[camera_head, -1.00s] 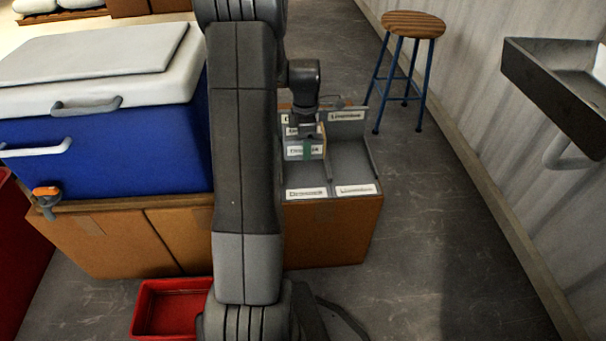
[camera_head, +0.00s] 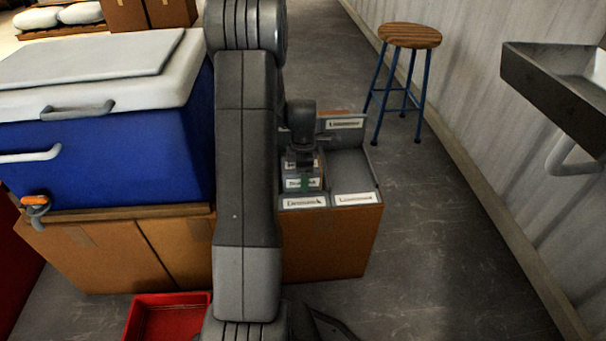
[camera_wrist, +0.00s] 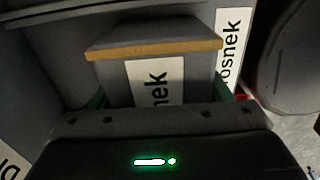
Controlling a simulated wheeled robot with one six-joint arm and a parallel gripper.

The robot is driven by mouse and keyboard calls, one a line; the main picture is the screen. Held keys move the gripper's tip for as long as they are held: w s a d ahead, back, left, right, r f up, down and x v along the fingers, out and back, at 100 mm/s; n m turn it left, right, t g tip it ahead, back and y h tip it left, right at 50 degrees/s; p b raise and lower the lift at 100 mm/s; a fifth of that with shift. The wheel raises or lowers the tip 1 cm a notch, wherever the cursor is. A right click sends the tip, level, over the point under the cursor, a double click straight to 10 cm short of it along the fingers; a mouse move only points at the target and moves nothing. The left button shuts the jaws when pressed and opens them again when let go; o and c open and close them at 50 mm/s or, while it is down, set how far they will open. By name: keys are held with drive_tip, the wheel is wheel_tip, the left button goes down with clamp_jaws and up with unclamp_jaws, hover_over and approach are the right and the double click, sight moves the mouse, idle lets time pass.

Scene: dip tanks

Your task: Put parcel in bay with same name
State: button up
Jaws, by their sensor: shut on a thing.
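The parcel (camera_head: 303,183) is a small grey box with a tan edge and a white name label. My gripper (camera_head: 302,163) is shut on it, and the wrist view shows green-edged fingers at both sides of the parcel (camera_wrist: 115,70). In that view its label ends in "nek", and a bay label (camera_wrist: 229,50) beside it reads "rosnek", its start cut off. In the head view the parcel is in the left bay, just behind its front label (camera_head: 304,203). I cannot tell whether it touches the bay floor. The right bay (camera_head: 350,170) looks empty; its front label (camera_head: 356,198) has a different name.
The bays stand on a brown box (camera_head: 330,245). A blue cooler (camera_head: 110,150) with a white lid is close on the left. A red tray (camera_head: 165,315) is on the floor in front. A stool (camera_head: 410,36) and a wall sink (camera_head: 560,85) are to the right, with clear floor between.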

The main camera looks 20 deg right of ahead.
drive_tip(key=o, duration=1.2)
wheel_tip(320, 180, up, 12)
drive_tip(key=p, duration=0.4)
drive_tip(key=shift+r, duration=0.1)
